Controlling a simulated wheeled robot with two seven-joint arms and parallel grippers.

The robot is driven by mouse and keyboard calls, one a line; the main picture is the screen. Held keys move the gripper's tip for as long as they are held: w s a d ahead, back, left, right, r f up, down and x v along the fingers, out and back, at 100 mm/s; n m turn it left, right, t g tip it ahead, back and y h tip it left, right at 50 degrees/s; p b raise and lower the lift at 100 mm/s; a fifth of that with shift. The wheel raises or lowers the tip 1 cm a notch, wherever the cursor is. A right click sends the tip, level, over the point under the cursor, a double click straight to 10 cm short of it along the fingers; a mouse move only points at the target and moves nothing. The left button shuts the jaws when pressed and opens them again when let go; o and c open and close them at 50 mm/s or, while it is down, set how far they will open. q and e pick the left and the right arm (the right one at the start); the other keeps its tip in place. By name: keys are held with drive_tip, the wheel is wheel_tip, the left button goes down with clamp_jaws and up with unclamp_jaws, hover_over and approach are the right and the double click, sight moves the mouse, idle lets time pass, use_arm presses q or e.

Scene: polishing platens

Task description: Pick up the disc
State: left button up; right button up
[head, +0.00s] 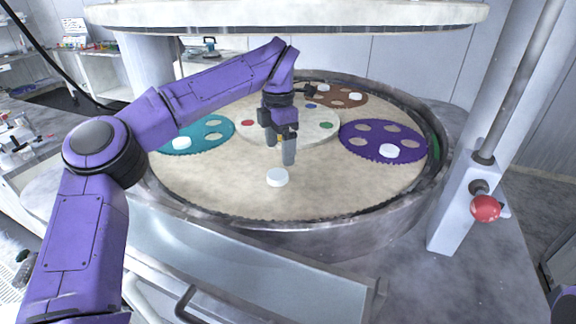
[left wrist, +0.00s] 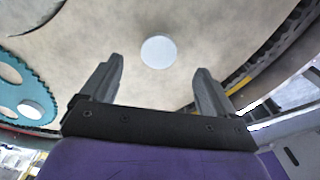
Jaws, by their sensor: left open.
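A white disc (head: 277,177) lies alone on the bare beige platen (head: 225,195), near its front. My left gripper (head: 284,160) is just above and behind this disc in the head view, fingers pointing down, open and empty. In the left wrist view the disc (left wrist: 159,52) shows beyond and between the two open fingertips (left wrist: 158,75), apart from both. Other white discs lie on the teal carrier (head: 212,131), the purple carrier (head: 365,129) and the brown carrier (head: 340,104). My right gripper is not in view.
The round platen has a raised metal rim (head: 300,227). A pale centre hub (head: 312,122) bears coloured dots. A large upper plate (head: 290,14) hangs above. A grey post with a red knob (head: 485,208) stands at right. The platen around the lone disc is clear.

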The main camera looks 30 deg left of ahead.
sight(277, 174)
use_arm(q)
drive_tip(key=f, duration=0.1)
drive_tip(key=f+p, duration=0.1)
drive_tip(key=f, duration=0.1)
drive_tip(key=s+f, duration=0.1)
drive_tip(key=f, duration=0.1)
drive_tip(key=shift+s+a+p, duration=0.1)
drive_tip(key=shift+a+p, duration=0.15)
drive_tip(key=shift+p, duration=0.15)
drive_tip(key=shift+w+f, duration=0.25)
drive_tip(key=shift+f, duration=0.3)
drive_tip(key=shift+w+f, duration=0.25)
drive_tip(key=shift+f, duration=0.3)
drive_tip(key=shift+r, duration=0.1)
drive_tip(key=shift+s+r, duration=0.1)
drive_tip(key=shift+s, duration=0.1)
drive_tip(key=c, duration=0.4)
drive_tip(key=shift+s, duration=0.1)
drive_tip(key=c, duration=0.8)
